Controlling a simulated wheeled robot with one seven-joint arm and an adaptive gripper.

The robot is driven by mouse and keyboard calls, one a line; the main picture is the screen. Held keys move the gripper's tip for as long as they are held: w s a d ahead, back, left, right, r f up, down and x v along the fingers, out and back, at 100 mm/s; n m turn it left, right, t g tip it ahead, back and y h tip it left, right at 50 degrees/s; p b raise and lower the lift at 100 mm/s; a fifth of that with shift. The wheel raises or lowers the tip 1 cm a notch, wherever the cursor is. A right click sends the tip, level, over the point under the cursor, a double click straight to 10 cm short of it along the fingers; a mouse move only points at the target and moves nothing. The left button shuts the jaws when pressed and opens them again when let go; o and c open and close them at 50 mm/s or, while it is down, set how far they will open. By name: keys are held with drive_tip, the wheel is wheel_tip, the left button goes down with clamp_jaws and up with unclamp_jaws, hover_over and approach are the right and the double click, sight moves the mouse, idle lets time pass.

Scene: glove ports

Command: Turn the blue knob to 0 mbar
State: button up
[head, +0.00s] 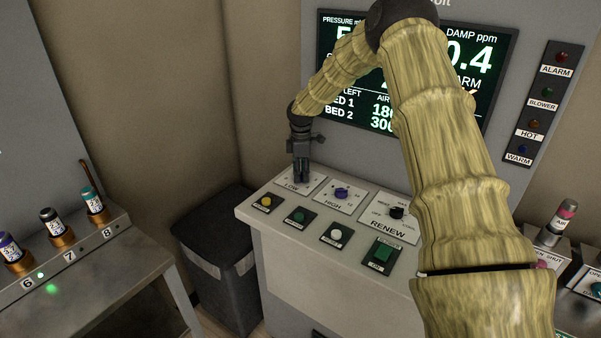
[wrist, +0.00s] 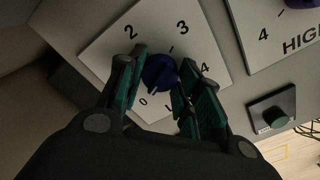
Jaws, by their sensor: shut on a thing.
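The blue knob (wrist: 158,75) sits on the white LOW dial plate (wrist: 100,51), whose visible numbers include 0, 2, 3 and 4. A pale pointer mark on the knob's lower edge points down, close to the 0. My gripper (wrist: 157,88) has its green-padded fingers on both sides of the knob and is shut on it. In the head view my gripper (head: 301,180) reaches straight down onto the LOW plate (head: 316,187) at the panel's back left, hiding the knob there. The pressure screen (head: 330,45) is partly covered by my arm.
Right of it is the HIGH plate with a purple knob (head: 341,193), then the RENEW plate with a black knob (head: 397,212). Several buttons, including a yellow one (head: 265,202), line the panel front. A dark bin (head: 215,250) stands left of the console.

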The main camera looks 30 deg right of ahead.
drive_tip(key=shift+n, duration=0.5)
drive_tip(key=o, duration=1.1)
drive_tip(key=shift+d, duration=0.1)
drive_tip(key=shift+c, duration=0.2)
wheel_tip(320, 180, up, 12)
idle(0.3)
